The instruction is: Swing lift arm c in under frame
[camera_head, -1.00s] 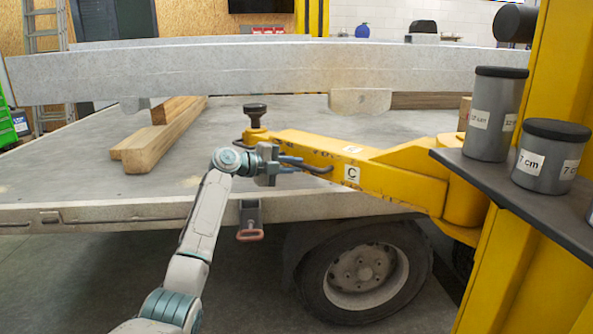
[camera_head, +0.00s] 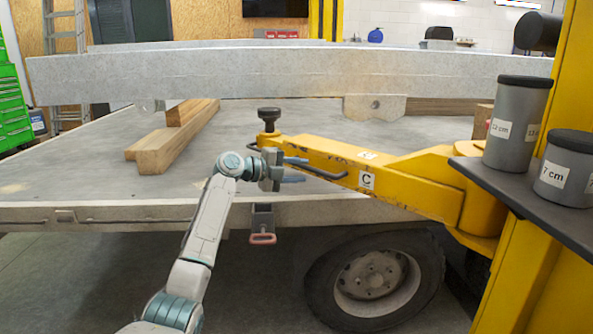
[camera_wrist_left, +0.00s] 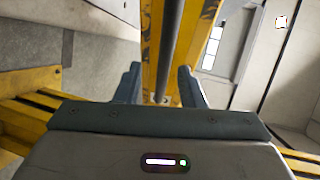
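The yellow lift arm marked C (camera_head: 405,178) reaches left from the yellow post over the flat trailer bed. Its round black pad (camera_head: 269,115) stands at its tip, in front of and below the grey frame beam (camera_head: 300,72). A dark bar handle (camera_head: 325,174) runs along the arm's near side. My left gripper (camera_head: 297,170) is at this handle near the arm's tip, with its fingers apart. In the left wrist view the dark bar (camera_wrist_left: 170,45) runs between the two spread fingers (camera_wrist_left: 160,88), with gaps beside it. My right gripper is not in view.
Grey pad extensions marked in cm (camera_head: 515,120) stand on a dark shelf (camera_head: 500,184) at right, by the yellow post (camera_head: 555,260). Wooden beams (camera_head: 170,140) lie on the bed (camera_head: 90,175).

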